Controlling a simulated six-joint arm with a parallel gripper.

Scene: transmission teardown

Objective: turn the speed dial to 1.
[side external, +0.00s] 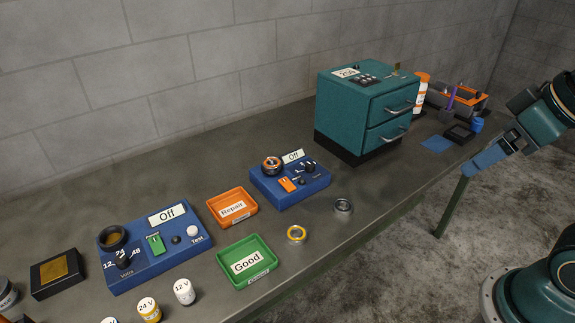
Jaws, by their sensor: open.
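The smaller blue box (290,185) stands mid-table, its display reading "Off". A black dial (310,168) with small markings sits at its right, and I take it as the speed dial. Which mark its pointer faces is too small to tell. An orange switch (286,185) and a ring-shaped part (271,164) are on the same box. My gripper (468,172) is at the right, over the table's right edge and well apart from the dial. It is open, with nothing seen between its blue fingers.
A larger blue box (155,250) with a 12/24/48 volts dial stands at left. An orange "Repair" tray (249,213), a green "Good" tray (267,279) and two rings (297,234) (343,206) lie nearby. A teal drawer cabinet (345,110) stands between the smaller box and my gripper's side.

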